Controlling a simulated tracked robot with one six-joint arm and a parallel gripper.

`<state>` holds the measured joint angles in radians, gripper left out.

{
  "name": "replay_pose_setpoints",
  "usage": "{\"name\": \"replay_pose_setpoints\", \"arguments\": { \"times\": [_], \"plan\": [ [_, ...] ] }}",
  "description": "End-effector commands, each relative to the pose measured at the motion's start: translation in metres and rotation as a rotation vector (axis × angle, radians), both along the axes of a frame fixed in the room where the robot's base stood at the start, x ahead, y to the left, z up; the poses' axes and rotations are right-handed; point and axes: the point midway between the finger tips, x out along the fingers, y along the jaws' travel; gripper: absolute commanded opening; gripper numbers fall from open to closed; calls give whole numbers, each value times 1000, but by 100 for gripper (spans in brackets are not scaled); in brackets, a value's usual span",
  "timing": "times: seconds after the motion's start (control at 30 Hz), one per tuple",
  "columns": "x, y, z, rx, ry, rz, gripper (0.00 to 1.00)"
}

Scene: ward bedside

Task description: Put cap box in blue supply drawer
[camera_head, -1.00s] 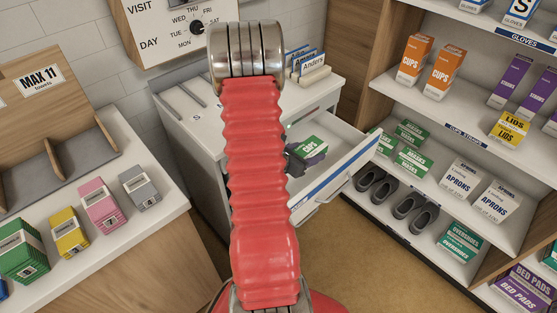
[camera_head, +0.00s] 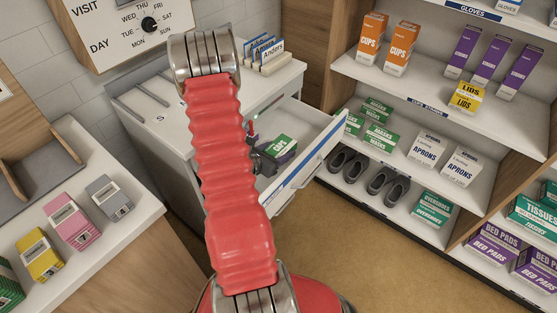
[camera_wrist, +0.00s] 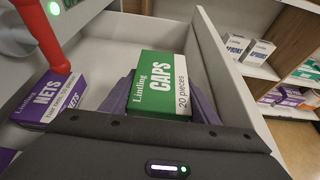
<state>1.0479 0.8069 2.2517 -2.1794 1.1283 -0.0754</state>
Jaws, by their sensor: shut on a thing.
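The cap box (camera_wrist: 159,85), green and white and marked CAPS, sits between the purple-grey fingers of my gripper (camera_wrist: 160,103) in the wrist view. My gripper is shut on it. In the head view the cap box (camera_head: 281,147) and my gripper (camera_head: 262,158) are within the outline of the open drawer (camera_head: 318,160), which has a blue strip on its front. In the wrist view the drawer's pale side wall (camera_wrist: 225,70) runs just right of the box. I cannot tell whether the box touches the drawer floor.
A purple NETS box (camera_wrist: 52,98) lies left of the cap box. A red rod-like part stands over it. Card holders (camera_head: 265,55) stand on the cabinet top. A shelf unit (camera_head: 400,90) with supply boxes stands right. A counter (camera_head: 130,215) with coloured boxes is at left.

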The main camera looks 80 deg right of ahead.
Motion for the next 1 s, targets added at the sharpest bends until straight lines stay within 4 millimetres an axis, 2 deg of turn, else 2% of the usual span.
{"name": "replay_pose_setpoints", "arguments": {
  "times": [0.1,0.57,0.83,1.0],
  "plan": [
    [0,0,-9,-1,0,0,31],
    [1,0,-15,-1,1,2,31],
    [1,0,-43,0,1,3,31],
    [1,0,-52,-1,0,3,31]
  ]
}}
